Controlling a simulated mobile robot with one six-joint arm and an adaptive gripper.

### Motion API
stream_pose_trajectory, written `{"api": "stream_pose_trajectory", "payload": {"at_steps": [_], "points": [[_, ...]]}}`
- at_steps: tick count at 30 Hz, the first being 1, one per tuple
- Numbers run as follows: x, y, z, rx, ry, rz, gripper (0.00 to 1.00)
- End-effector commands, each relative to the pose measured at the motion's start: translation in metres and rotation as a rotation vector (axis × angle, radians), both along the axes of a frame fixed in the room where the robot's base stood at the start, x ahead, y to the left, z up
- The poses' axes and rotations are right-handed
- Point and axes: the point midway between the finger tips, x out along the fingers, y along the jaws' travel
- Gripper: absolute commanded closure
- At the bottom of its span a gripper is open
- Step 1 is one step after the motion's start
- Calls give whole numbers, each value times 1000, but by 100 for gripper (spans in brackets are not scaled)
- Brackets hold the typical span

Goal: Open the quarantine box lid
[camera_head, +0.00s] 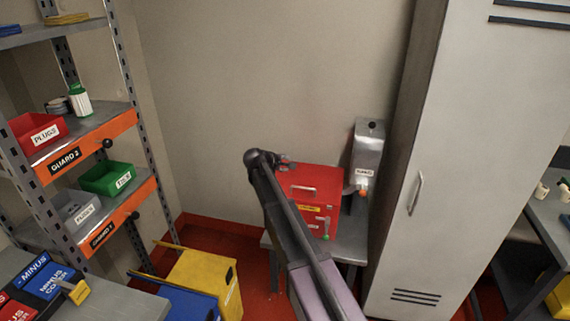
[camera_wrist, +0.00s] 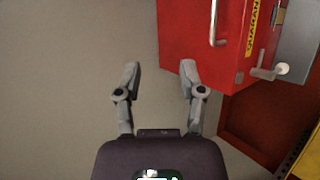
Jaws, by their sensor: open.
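The red quarantine box (camera_head: 288,208) stands on a grey table against the wall, its lid shut as far as I can see. In the wrist view the box (camera_wrist: 186,32) fills the upper right, with the handle (camera_wrist: 213,24) and yellow label (camera_wrist: 252,28). My gripper (camera_wrist: 159,70) is open and empty, apart from the handle, with its right fingertip overlapping the box's edge. In the head view my gripper (camera_head: 283,161) is at the box's back left; my arm hides its left side.
A grey dispenser (camera_head: 367,150) stands right of the box, beside a tall grey locker (camera_head: 440,150). A shelf rack (camera_head: 125,80) with bins is at left. A yellow bin (camera_head: 205,275) and blue bin (camera_head: 185,303) stand on the red floor.

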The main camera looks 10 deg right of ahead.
Motion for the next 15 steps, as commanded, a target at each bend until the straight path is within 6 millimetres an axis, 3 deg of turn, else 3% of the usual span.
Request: {"api": "stream_pose_trajectory", "payload": {"at_steps": [5, 8, 11, 15], "points": [[-8, -3, -2, 18, 2, -13, 49], [-26, -10, -7, 64, 5, -48, 49], [-55, -21, -16, 144, 12, -105, 49], [-115, -36, -33, 304, 30, -227, 49]]}}
